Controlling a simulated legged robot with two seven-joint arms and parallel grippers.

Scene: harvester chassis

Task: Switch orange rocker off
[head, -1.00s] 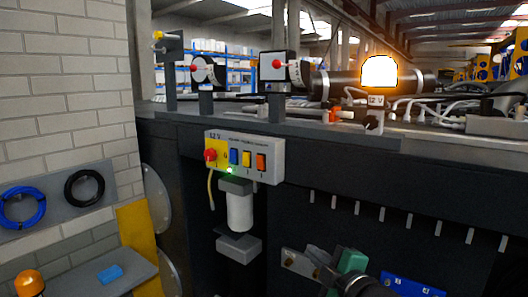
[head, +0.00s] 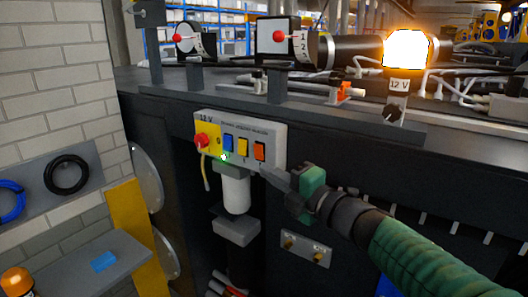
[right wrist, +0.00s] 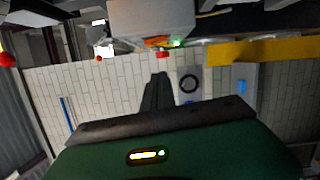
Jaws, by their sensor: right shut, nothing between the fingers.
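The orange rocker (head: 259,151) is the rightmost of the three rockers on the white 12 V switch box (head: 279,140); its tilt is too small to read. A blue rocker (head: 228,143) and a yellow rocker (head: 243,147) sit to its left, and a red knob (head: 201,140) at the far left. My right gripper (head: 268,173) is shut and empty, its tips just below and right of the orange rocker in the picture; contact cannot be told. In the right wrist view the shut fingers (right wrist: 158,78) show. My left gripper is not in view.
A green light (head: 223,157) shines under the box, above a white canister (head: 236,194). A dark ledge (head: 330,118) runs above the box. A side shelf (head: 75,270) stands lower left.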

